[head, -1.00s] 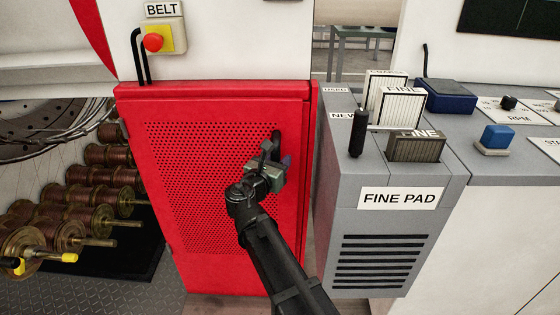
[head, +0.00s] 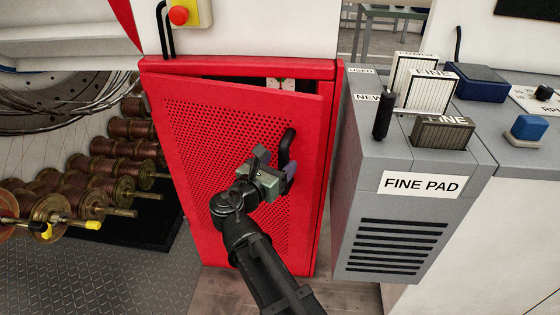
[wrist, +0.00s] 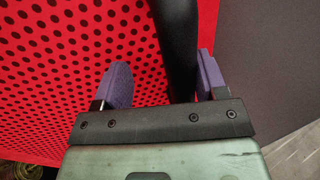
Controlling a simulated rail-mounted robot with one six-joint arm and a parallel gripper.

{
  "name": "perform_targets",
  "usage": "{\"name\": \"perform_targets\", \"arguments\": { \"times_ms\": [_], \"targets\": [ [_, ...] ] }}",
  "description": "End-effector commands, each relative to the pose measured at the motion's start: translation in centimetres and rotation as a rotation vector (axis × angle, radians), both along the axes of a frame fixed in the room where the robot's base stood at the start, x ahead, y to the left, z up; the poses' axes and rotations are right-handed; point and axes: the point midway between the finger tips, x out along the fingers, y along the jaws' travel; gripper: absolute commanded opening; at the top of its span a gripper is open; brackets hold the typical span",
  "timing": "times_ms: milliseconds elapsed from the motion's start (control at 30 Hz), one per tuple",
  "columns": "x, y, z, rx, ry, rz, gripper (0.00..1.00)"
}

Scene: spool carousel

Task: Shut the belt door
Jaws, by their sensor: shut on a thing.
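The red perforated belt door (head: 235,115) stands ajar in the head view. A dark wedge-shaped gap shows along its top, with a metal fitting (head: 282,83) inside it. The door's black handle (head: 288,147) is near its right edge. My gripper (head: 276,166) is at the handle and shut on it. In the wrist view the handle (wrist: 174,40) runs between the two purple fingers (wrist: 162,75), nearer the right one. The perforated door face (wrist: 70,75) lies behind them. The handle's lower end is hidden by the gripper.
The grey fine pad cabinet (head: 400,225) stands close to the right of the door. Copper-coloured spools (head: 105,170) are to the left. A red button on a yellow box (head: 180,15) is above the door. Floor (head: 225,290) shows below.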

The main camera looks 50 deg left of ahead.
Motion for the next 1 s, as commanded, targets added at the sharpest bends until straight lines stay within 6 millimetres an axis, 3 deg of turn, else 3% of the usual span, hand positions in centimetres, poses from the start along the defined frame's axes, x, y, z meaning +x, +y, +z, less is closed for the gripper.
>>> {"name": "perform_targets", "arguments": {
  "times_ms": [1000],
  "targets": [
    [-9.1,-2.4,0.1,-0.001,-0.002,0.007,0.52]
  ]
}}
